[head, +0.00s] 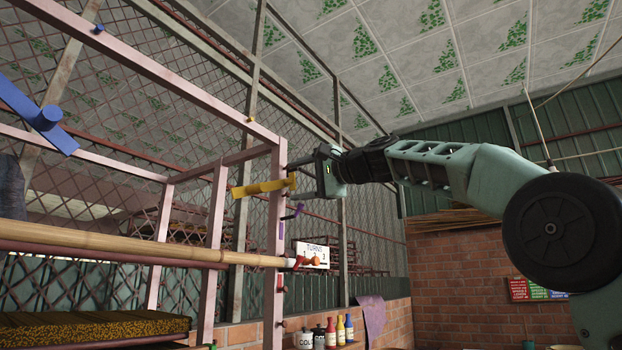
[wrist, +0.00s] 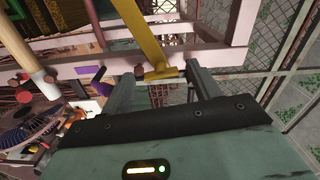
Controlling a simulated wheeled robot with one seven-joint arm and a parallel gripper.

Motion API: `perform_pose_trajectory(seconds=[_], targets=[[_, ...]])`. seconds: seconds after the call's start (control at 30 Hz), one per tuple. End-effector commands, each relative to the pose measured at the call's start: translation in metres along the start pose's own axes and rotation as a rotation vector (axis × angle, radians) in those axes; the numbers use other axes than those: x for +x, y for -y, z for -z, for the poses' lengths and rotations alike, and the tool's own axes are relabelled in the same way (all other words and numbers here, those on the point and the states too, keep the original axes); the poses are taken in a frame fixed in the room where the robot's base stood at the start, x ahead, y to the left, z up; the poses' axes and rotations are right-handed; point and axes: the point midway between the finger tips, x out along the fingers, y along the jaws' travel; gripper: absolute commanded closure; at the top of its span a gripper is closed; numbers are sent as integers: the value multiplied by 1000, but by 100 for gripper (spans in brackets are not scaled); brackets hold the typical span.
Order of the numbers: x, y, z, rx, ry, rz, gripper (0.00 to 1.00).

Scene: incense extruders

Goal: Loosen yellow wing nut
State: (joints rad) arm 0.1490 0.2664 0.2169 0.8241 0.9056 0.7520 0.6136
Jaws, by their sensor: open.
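The yellow wing nut (head: 258,188) is a long flat yellow bar on the pink frame post, high up in the head view. In the wrist view the yellow wing nut (wrist: 147,38) runs up from a short crosspiece that lies between my two fingers. My gripper (head: 291,180) is open, pointing left at the post, with its fingers above and below the yellow nut's right end. In the wrist view my gripper (wrist: 160,75) has a finger on each side of the crosspiece, with visible gaps. Whether either finger touches it I cannot tell.
A blue wing nut (head: 45,118) sits on the frame at the left. A purple part (head: 293,213) is on the post just below my gripper. A bamboo pole (head: 140,246) crosses the frame lower down, near a white TURNS sign (head: 312,254). Mesh stands behind the frame.

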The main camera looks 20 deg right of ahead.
Motion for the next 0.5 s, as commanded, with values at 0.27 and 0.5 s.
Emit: perform_pose_trajectory(seconds=[0.27, 0.5], targets=[[-39, -4, 1, -2, -6, 1, 38], [-97, -5, 0, -2, -7, 1, 38]])
